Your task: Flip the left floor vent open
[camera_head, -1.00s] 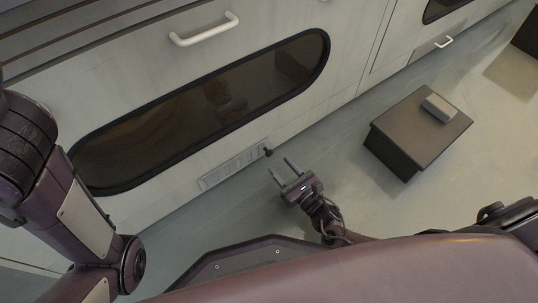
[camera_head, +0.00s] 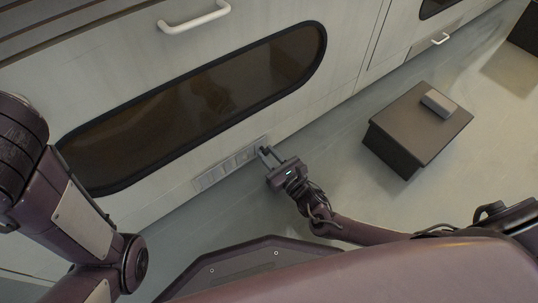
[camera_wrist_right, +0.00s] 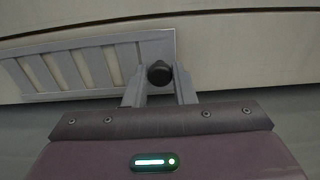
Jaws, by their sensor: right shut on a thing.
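The floor vent (camera_head: 225,167) is a pale grey slatted panel low on the cabinet front, below the long dark oval window. In the right wrist view the vent (camera_wrist_right: 75,68) shows its slats, and a round black knob (camera_wrist_right: 159,73) sits at its right end. My right gripper (camera_head: 268,152) is at the vent's right end. In the wrist view its two fingers (camera_wrist_right: 160,88) stand on either side of the knob and are shut on it. The vent panel looks flat against the cabinet front. My left arm shows at the left, but its gripper is out of view.
A dark low box (camera_head: 417,126) with a small grey block (camera_head: 438,103) on it stands on the floor to the right. A white handle (camera_head: 194,18) juts from the cabinet above the window (camera_head: 200,105).

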